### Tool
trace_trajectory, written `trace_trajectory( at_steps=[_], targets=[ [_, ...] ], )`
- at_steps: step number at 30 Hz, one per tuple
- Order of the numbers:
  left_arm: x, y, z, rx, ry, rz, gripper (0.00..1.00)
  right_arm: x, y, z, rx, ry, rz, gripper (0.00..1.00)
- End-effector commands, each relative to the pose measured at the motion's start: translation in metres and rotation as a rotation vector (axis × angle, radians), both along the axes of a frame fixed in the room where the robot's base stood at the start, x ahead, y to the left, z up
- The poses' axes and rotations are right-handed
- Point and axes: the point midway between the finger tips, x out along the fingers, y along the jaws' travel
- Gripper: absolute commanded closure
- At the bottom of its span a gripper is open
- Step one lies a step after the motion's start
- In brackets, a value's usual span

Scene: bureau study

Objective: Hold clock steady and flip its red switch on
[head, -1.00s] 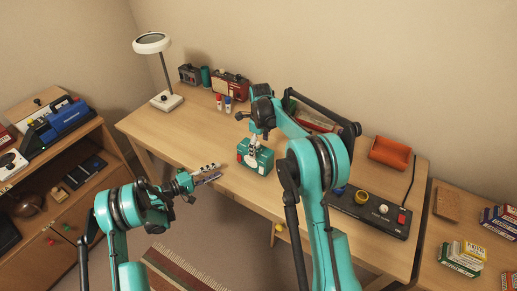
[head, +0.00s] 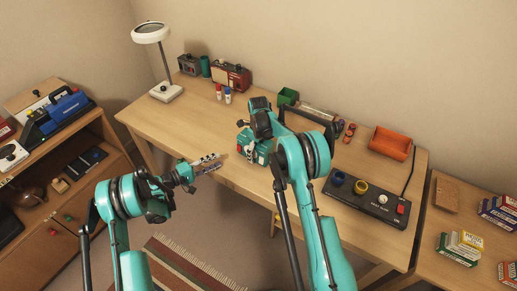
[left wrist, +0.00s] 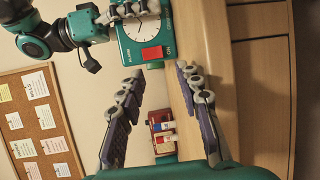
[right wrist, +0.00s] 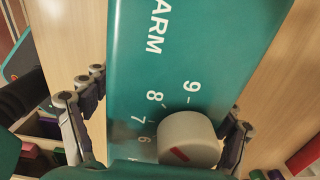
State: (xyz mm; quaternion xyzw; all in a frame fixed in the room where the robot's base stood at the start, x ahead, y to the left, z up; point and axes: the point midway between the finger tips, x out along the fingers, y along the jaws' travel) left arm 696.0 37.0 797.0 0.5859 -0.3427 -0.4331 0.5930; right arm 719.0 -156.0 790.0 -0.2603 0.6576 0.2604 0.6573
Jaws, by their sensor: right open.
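The teal clock (head: 263,155) stands near the front edge of the desk. In the left wrist view its white dial faces me, and its red switch (left wrist: 151,53) sits beside an ON label. My right gripper (head: 248,147) is over the clock. In the right wrist view its open fingers straddle the teal case (right wrist: 190,50), with a grey knob (right wrist: 188,139) between them; contact cannot be told. My left gripper (head: 218,163) is open and empty, in front of the clock and pointing at it. In the left wrist view its fingertips are apart, short of the switch.
A black control panel (head: 370,205) and an orange tray (head: 390,144) lie to the right. The desk left of the clock is mostly clear.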

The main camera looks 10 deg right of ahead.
Motion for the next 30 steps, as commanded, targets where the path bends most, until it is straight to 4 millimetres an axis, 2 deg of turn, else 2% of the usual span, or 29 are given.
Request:
trace_trajectory(
  at_steps=[4,5,12,13,17,20,23,30],
  targets=[
    [0.000,0.000,0.000,0.000,0.000,0.000,0.66,0.000,0.000,0.000,0.000,0.000,0.000,0.16],
    [0.000,0.000,0.000,0.000,0.000,0.000,0.66,0.000,0.000,0.000,0.000,0.000,0.000,0.21],
    [0.000,0.000,0.000,0.000,0.000,0.000,0.66,0.000,0.000,0.000,0.000,0.000,0.000,0.84],
    [0.000,0.000,0.000,0.000,0.000,0.000,0.66,0.000,0.000,0.000,0.000,0.000,0.000,0.84],
    [0.001,-0.001,0.001,0.002,0.021,0.002,1.00,0.000,0.000,0.000,0.000,0.000,0.000,0.84],
    [0.002,-0.006,0.005,0.007,0.107,0.012,1.00,0.000,0.000,0.000,0.000,0.000,0.000,0.84],
    [0.004,-0.014,0.011,0.019,0.267,0.041,1.00,0.000,0.000,0.000,0.000,0.000,0.000,0.84],
    [0.000,-0.030,0.031,0.042,0.769,0.233,1.00,0.000,0.000,0.000,0.000,0.000,0.000,0.84]
  ],
)
